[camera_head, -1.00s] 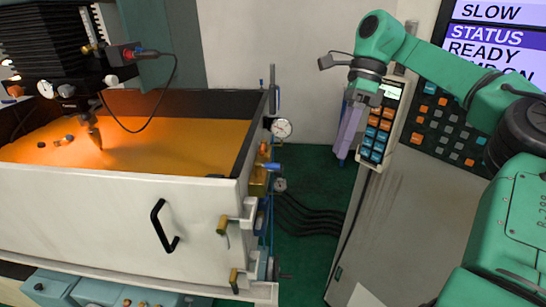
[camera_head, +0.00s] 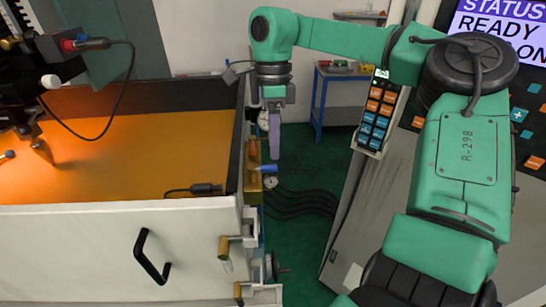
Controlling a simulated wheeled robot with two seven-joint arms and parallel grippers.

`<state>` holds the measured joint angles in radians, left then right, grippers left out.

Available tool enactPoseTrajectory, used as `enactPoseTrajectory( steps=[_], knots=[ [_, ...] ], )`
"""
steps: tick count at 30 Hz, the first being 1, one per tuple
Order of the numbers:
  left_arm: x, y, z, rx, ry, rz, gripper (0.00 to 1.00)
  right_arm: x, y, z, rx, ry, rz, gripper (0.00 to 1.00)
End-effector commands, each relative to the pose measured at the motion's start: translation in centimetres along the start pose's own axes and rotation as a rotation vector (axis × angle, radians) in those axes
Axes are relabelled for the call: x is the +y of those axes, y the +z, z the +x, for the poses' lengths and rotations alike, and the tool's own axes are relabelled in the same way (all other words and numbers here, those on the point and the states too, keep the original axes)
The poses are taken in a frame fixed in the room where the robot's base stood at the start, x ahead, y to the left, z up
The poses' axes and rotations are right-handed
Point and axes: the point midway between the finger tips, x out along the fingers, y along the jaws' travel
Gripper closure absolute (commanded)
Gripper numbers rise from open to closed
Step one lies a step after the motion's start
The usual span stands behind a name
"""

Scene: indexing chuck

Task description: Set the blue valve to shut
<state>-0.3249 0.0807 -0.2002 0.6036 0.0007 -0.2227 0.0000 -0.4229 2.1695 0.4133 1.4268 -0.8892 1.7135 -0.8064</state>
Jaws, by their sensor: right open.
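The blue valve (camera_head: 265,169) is a small blue lever on a brass body (camera_head: 253,180) at the right end of the white machine tank. Its lever points right, roughly level. My right gripper (camera_head: 274,152) hangs with its purple fingers pointing down, just above the lever in the picture. The fingers are seen nearly edge-on, open, with nothing visible between them. I cannot tell how far the fingertips are from the lever in depth. The gripper hides part of the gauge behind it. My left gripper is out of view.
The white tank (camera_head: 110,240) with its orange-lit interior fills the left. Dark hoses (camera_head: 305,203) run right across the green floor. A button pendant (camera_head: 376,115) and grey control cabinet stand at right. A blue-framed table (camera_head: 318,105) is behind.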

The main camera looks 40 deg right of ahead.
Motion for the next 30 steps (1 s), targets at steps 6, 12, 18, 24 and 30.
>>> enactPoseTrajectory(
  steps=[6, 12, 18, 24, 30],
  knots=[
    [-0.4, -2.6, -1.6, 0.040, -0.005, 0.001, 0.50, 0.1, 0.0, 4.1, 0.000, 0.003, 0.001, 0.47],
    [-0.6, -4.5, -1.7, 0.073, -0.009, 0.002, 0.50, 0.0, 0.0, 5.2, 0.000, 0.000, 0.001, 0.47],
    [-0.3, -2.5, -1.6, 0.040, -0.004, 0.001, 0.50, 0.0, 0.0, 5.1, 0.000, 0.000, 0.001, 0.73],
    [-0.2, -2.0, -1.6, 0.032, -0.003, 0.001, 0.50, 0.0, 0.0, 5.1, 0.000, 0.001, 0.001, 1.00],
    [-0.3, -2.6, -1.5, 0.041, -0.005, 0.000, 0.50, 0.0, 0.0, 5.2, -0.001, 0.001, 0.002, 1.00]
  ],
)
